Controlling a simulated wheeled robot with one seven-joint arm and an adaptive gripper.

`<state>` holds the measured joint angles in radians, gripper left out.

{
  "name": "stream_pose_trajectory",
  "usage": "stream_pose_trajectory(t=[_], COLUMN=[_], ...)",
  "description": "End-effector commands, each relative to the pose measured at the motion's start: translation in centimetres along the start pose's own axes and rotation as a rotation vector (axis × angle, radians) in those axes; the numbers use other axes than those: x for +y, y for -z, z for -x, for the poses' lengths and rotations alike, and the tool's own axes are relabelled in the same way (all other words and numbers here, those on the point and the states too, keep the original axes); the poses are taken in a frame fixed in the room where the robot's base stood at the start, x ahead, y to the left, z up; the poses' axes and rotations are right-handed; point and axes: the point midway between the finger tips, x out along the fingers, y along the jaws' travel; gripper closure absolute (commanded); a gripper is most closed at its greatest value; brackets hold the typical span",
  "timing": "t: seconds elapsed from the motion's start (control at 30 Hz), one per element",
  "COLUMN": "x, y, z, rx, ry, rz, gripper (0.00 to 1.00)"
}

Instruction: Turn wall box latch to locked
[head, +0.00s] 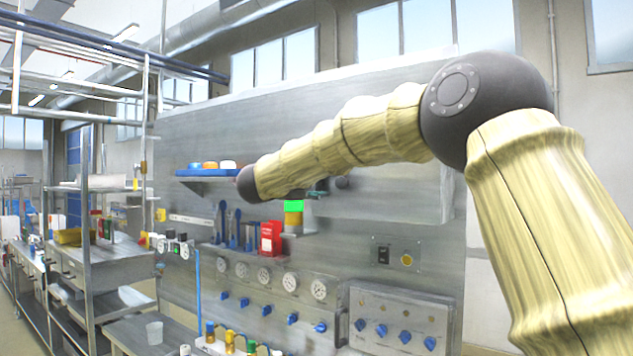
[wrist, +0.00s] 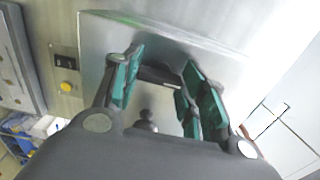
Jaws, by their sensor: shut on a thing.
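The wall box (head: 400,192) is a plain grey metal box on the wall panel, partly behind my arm in the head view. Its grey face (wrist: 215,62) fills the upper middle of the wrist view. My gripper (head: 318,190) is at the box's left part, its teal fingers small in the head view. In the wrist view my gripper (wrist: 164,78) has its teal fingers on either side of a dark bar, the latch (wrist: 158,76), and is shut on it. A dark round knob (wrist: 147,118) shows below the bar. The latch's exact angle and any lock marking cannot be made out.
A red box (head: 271,238) and a yellow container with a green top (head: 294,214) stand left of the wall box. A switch plate (head: 397,256) is below it. Gauges and blue valve knobs line the lower panel.

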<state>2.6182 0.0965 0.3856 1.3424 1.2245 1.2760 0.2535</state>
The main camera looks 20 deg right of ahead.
Motion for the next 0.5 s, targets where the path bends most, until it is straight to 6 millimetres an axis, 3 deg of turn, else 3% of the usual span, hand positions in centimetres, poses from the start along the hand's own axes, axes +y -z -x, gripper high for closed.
stream_pose_trajectory(t=[0.5], x=[0.05], y=[-0.02], z=[0.00], rx=[0.000], ry=[0.000], rz=[0.032], gripper=[0.81])
